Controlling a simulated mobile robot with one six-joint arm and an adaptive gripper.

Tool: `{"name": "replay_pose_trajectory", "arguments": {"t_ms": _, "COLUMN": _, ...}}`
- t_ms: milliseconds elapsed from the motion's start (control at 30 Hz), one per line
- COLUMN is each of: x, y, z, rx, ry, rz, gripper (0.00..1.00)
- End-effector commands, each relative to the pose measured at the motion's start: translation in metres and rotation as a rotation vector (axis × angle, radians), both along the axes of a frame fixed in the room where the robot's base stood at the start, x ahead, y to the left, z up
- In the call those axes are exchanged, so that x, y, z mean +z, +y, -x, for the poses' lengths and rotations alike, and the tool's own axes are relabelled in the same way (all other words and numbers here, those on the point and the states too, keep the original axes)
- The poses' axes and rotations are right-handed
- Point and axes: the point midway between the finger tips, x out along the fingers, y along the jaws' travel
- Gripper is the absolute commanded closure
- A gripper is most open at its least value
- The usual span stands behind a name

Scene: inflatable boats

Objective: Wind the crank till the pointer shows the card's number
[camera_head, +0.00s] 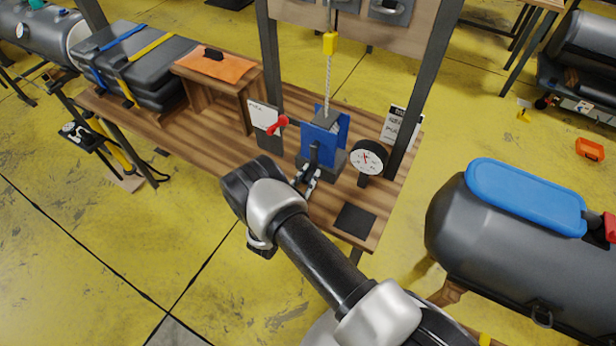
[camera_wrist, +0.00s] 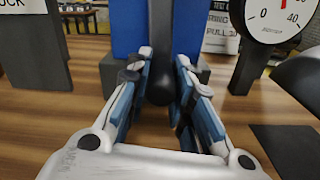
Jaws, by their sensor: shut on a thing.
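A blue winch block (camera_head: 322,140) stands on the wooden bench, and its blue front fills the middle of the wrist view (camera_wrist: 127,30). My gripper (camera_head: 312,172) is shut on the dark crank handle (camera_wrist: 162,65), which stands upright between the fingers in the wrist view. A round white dial (camera_head: 368,158) is right of the winch. In the wrist view, the dial (camera_wrist: 277,14) shows 0 and 40, with a red pointer near the top middle; its upper part is cut off. A printed card (camera_head: 397,126) stands behind; its number is only partly legible.
A white card (camera_head: 264,115) and a red lever (camera_head: 278,124) are left of the winch. A chain (camera_head: 327,85) hangs above it from a yellow hook. Dark frame posts rise either side. A black pad (camera_head: 355,219) lies at the bench's front right.

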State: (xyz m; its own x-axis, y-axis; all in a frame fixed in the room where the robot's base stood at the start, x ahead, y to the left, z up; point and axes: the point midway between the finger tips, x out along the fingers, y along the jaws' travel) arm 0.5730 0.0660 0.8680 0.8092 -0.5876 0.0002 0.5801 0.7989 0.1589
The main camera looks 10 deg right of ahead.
Motion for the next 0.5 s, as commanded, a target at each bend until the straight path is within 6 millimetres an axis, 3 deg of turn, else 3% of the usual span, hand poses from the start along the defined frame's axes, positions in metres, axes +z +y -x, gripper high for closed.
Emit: {"name": "replay_pose_trajectory", "arguments": {"t_ms": 500, "x": -0.0008, "y": 0.0028, "z": -0.0019, "rx": 0.001, "ry": -0.019, "rz": -0.027, "gripper": 1.0}}
